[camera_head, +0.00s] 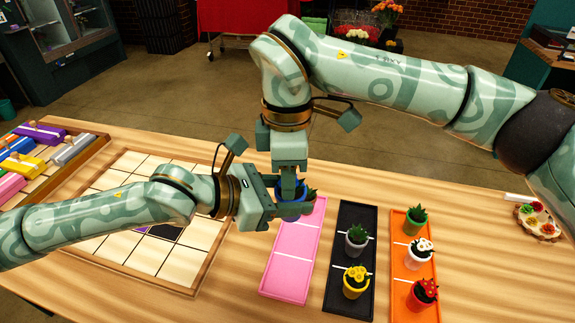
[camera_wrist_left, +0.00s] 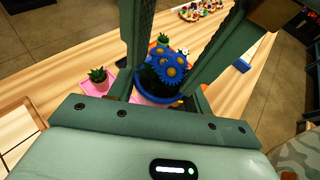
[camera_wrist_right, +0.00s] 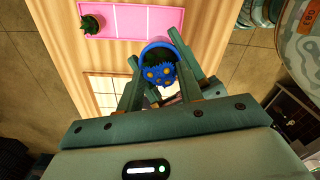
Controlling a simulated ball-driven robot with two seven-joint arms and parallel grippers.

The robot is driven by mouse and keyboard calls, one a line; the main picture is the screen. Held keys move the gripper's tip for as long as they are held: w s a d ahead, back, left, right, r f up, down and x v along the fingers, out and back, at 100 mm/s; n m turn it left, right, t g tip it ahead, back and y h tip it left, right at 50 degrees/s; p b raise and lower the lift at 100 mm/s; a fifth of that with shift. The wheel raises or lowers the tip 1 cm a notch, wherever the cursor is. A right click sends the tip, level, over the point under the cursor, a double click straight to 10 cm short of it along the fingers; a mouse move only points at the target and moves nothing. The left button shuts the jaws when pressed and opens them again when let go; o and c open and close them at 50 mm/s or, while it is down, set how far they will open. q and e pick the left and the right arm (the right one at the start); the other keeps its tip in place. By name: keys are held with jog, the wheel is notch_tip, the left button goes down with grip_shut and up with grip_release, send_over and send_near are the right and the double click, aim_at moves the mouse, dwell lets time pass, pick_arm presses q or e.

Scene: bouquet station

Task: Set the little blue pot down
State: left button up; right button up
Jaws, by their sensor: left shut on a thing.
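The little blue pot (camera_head: 290,210) holds a blue plant with yellow-centred flowers. It is between both grippers, above the left edge of the pink tray (camera_head: 291,262). It also shows in the left wrist view (camera_wrist_left: 172,99) and the right wrist view (camera_wrist_right: 147,47). My left gripper (camera_head: 281,207), coming in from the left, is shut on the blue pot. My right gripper (camera_head: 288,190) comes down from above with its fingers apart on either side of the pot. The fingers partly hide the pot in the head view.
A pink pot (camera_head: 308,198) with a succulent stands at the pink tray's far end. The black tray (camera_head: 338,277) and orange tray (camera_head: 398,262) hold several pots. A tiled frame (camera_head: 163,258) lies left. The pink tray's near part is clear.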

grip_shut()
pick_arm(q)
jog(key=o, duration=1.3)
